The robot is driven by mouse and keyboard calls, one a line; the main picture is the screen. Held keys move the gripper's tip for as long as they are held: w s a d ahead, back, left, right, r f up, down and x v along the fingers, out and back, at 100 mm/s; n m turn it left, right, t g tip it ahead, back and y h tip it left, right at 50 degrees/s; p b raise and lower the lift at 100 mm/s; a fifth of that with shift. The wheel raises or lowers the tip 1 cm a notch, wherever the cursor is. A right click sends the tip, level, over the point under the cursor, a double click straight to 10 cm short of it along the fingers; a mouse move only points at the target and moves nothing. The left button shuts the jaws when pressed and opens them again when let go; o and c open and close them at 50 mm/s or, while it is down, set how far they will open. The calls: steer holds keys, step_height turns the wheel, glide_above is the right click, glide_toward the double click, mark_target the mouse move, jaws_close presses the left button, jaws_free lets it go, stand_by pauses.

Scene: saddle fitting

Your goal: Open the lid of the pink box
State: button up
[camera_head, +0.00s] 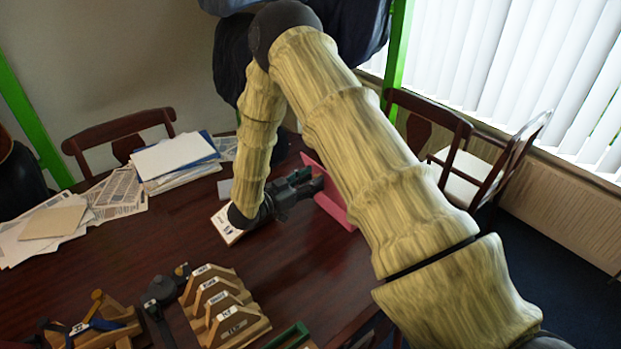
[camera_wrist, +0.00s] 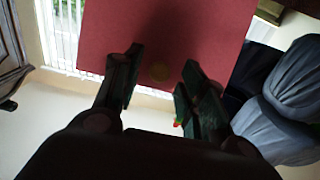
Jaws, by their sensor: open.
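The pink box (camera_head: 334,207) is on the table beyond my gripper, mostly hidden by my arm. A flat pink panel of it stands up steeply; I cannot tell whether this is the lid or a wall. In the wrist view a flat pinkish-red panel (camera_wrist: 170,30) fills the upper middle, with a faint round spot near its lower edge. My gripper (camera_head: 309,181) is at the panel's left side, close to it. In the wrist view my gripper (camera_wrist: 162,60) has its two fingers apart in front of the panel, nothing between them. Contact cannot be told.
A wooden slotted holder (camera_head: 232,318) with labels stands at the table's front. Papers (camera_head: 175,156) lie at the back left, and a white card (camera_head: 224,224) lies under my wrist. Chairs (camera_head: 460,165) stand at the right. Bare tabletop (camera_head: 310,265) lies in front of the box.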

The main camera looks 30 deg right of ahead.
steer(key=shift+d, duration=0.1)
jaws_close()
steer(key=shift+r, duration=0.1)
